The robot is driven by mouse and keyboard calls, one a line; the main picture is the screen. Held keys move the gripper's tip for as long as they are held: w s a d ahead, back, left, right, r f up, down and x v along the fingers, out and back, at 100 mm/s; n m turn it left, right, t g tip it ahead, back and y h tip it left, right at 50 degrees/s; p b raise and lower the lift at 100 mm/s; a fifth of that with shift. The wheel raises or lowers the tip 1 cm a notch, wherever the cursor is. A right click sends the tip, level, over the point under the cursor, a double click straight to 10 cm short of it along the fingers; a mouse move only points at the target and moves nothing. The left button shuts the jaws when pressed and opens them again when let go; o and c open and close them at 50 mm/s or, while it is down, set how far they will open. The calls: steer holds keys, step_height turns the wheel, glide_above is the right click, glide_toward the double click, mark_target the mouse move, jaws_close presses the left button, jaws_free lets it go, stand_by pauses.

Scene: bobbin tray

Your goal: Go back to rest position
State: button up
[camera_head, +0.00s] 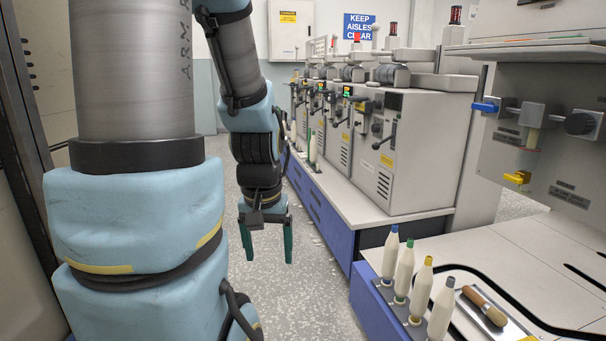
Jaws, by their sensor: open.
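My gripper (267,240) hangs below my blue-covered arm, left of the picture's middle. Its two dark green fingers point down and stand apart, with nothing between them. It is over the speckled floor of the aisle, left of the machines and apart from them. My large arm links fill the left side of the view and hide what lies behind them.
Several white bobbins with coloured tips (421,287) stand in a row on the work surface at lower right. A wooden-handled tool (483,306) lies beside them. Grey winding machines (378,150) line the aisle's right side.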

step_height(320, 180, up, 25)
steer(key=p, duration=2.2)
steer(key=shift+p, duration=0.3)
stand_by(4.5)
